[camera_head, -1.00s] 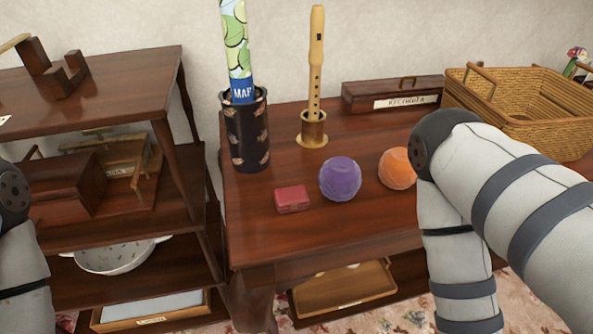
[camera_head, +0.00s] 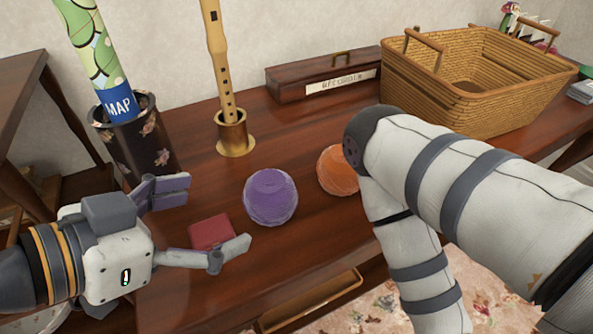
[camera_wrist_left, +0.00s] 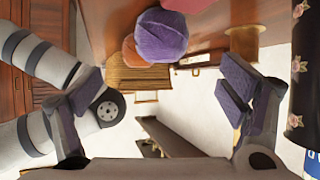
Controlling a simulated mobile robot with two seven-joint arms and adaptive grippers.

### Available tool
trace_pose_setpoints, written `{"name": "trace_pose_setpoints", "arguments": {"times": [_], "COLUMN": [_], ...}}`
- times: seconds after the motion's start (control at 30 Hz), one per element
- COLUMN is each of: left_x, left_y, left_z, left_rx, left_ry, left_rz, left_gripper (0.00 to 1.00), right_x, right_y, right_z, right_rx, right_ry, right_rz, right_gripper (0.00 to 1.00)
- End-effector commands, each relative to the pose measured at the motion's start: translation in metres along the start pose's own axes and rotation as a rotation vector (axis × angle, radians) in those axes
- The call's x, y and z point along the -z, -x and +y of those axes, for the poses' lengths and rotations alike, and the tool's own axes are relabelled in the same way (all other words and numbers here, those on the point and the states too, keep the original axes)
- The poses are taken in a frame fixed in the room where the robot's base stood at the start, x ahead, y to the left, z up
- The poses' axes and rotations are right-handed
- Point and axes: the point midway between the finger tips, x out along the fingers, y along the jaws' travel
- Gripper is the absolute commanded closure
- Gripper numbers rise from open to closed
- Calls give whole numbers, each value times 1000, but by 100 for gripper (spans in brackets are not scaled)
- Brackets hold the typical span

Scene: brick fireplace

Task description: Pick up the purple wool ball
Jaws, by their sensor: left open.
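The purple wool ball (camera_head: 270,198) rests on the dark wooden table, right of a small red box (camera_head: 211,232). My left gripper (camera_head: 212,218) comes in from the left, open and empty, with its fingers pointing right toward the ball. A gap remains between the fingertips and the ball, and the near finger overlaps the red box in the head view. In the left wrist view the ball (camera_wrist_left: 161,36) shows at the top, beyond the open fingers. My right arm crosses the right side of the head view; its gripper is not visible.
An orange ball (camera_head: 337,169) sits right of the purple one, beside my right arm. A recorder (camera_head: 219,60) stands in a holder, and a map (camera_head: 90,45) in a patterned holder (camera_head: 137,147). A long box (camera_head: 300,80) and a wicker basket (camera_head: 440,95) are behind.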

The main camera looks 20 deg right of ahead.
Motion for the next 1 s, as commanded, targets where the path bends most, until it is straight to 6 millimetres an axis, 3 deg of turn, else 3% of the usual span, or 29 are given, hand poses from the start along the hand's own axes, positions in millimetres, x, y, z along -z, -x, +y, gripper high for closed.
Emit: {"name": "trace_pose_setpoints", "arguments": {"times": [0.17, 0.33, 0.73, 1.0], "left_x": [1, -2, -4, -2], "left_y": [-9, -48, -113, -121], "left_z": [0, 1, -1, -1], "left_rx": [-3, -4, -1, 1], "left_ry": [-9, -5, -4, -5], "left_rz": [2, 1, 3, 4], "left_gripper": [11, 11, 11, 11], "right_x": [-2, -5, -8, -8], "right_y": [-3, -12, -21, -21], "right_z": [0, 0, 0, 0], "right_rx": [0, 0, -2, -2], "right_ry": [1, 2, 3, 3], "right_rz": [-8, -28, -48, -48], "right_gripper": [60, 60, 60, 60]}}
